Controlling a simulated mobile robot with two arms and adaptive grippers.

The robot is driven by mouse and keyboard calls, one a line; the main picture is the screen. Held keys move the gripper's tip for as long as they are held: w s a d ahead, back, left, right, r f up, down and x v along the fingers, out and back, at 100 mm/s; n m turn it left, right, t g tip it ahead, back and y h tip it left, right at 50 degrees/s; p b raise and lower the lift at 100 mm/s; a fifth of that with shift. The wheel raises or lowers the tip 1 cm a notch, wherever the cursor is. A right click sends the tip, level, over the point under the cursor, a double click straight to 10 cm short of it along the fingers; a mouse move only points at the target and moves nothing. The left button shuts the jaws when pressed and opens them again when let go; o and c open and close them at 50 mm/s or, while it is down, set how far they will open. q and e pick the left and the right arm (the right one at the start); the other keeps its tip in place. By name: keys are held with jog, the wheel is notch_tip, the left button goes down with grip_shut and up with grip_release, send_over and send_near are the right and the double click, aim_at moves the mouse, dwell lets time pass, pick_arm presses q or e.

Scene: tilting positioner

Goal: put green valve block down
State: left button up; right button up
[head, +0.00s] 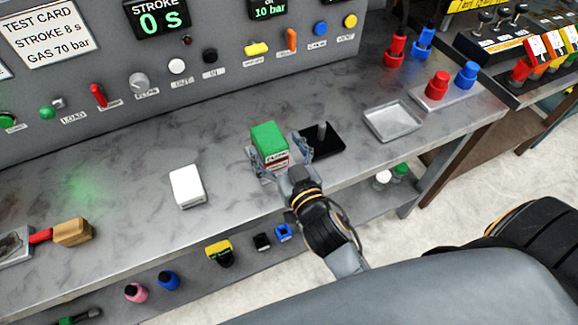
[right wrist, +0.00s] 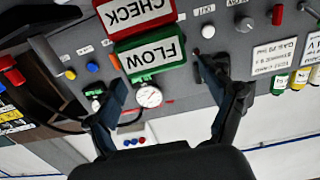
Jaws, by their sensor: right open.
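My left gripper is not in view.
A black plate with a peg (head: 322,139) lies just right of the block. A metal tray (head: 392,121) is farther right, and a white box (head: 187,186) is to the left. The control panel (head: 205,40) rises behind. Bare bench lies left of the block.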

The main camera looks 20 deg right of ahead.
jog(key=s+b, duration=0.1)
jog(key=s, duration=0.6)
jog(key=shift+s+r+b, duration=0.3)
jog(key=shift+d, duration=0.1)
